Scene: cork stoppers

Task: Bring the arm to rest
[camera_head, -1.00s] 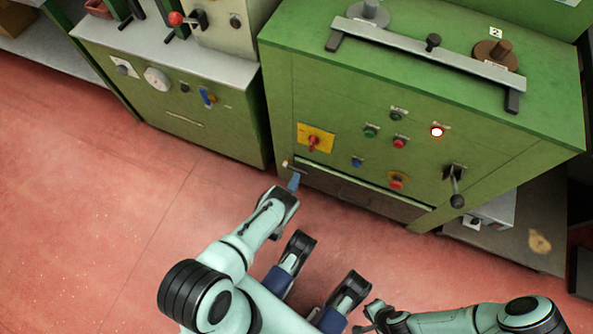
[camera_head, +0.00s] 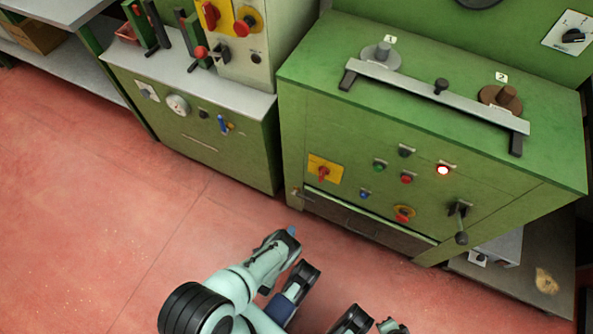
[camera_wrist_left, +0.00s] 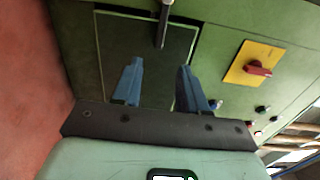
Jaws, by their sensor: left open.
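My left gripper (camera_head: 292,231) is low in front of the green machine in the head view, above the red floor. Only a blue fingertip shows there. In the left wrist view its two blue fingers (camera_wrist_left: 160,88) stand apart with nothing between them. Beyond them is a dark panel (camera_wrist_left: 115,45) on the machine's green front, with a dark handle (camera_wrist_left: 165,22) at the top. The fingers appear apart from the handle. Of my right arm, only a small part shows at the bottom edge of the head view, and its gripper cannot be made out.
The green machine (camera_head: 300,120) carries a grey bar (camera_head: 435,95), two numbered knobs, buttons, a lit red lamp (camera_head: 443,169) and a black lever (camera_head: 461,238). A second green cabinet (camera_head: 150,110) stands left. The red floor (camera_head: 90,210) is clear at left.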

